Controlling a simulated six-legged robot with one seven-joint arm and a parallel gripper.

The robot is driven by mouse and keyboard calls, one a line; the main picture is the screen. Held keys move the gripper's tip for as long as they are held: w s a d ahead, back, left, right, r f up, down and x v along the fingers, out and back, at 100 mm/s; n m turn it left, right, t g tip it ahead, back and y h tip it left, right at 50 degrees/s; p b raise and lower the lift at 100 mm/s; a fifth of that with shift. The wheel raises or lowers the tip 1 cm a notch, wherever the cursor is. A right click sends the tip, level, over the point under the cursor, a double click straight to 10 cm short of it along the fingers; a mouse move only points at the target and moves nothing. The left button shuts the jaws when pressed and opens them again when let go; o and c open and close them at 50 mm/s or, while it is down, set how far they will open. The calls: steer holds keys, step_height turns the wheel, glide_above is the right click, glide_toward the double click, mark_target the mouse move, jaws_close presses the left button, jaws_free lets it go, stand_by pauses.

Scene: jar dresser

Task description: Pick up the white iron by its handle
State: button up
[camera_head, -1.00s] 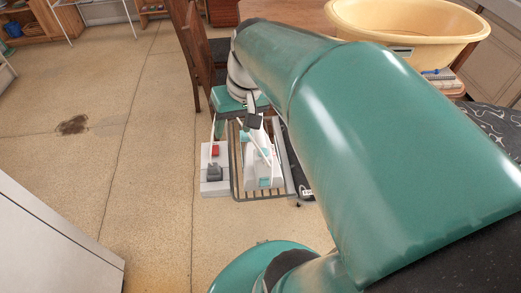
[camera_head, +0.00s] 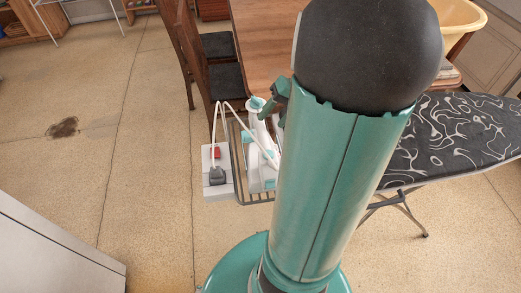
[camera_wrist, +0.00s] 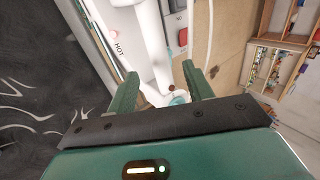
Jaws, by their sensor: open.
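The white iron (camera_head: 259,135) with teal parts stands upright at the rack end of the ironing board, partly hidden by my arm. In the wrist view, a white bar of it (camera_wrist: 153,38), probably the handle, lies beyond and between my fingertips, and a small teal part (camera_wrist: 179,100) shows near the right finger. My gripper (camera_wrist: 163,82) is open with nothing held. In the head view, a dark green part of my gripper (camera_head: 275,97) is beside the iron's top; contact cannot be told.
A white base unit (camera_head: 218,180) with a red button stands left of the iron, and a white hose loops between them. The patterned ironing board (camera_head: 460,135) is on the right. A wooden table (camera_head: 262,50) and dark chairs (camera_head: 222,80) stand behind. Floor on the left is clear.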

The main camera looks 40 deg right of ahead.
mark_target(264, 127)
steer(key=shift+x, duration=0.95)
steer(key=shift+w+a+f, duration=0.1)
steer(key=shift+f, duration=0.15)
steer(key=x, duration=0.4)
steer(key=shift+w+f, duration=0.15)
steer(key=shift+f, duration=0.1)
jaws_close()
steer(key=shift+r, duration=0.1)
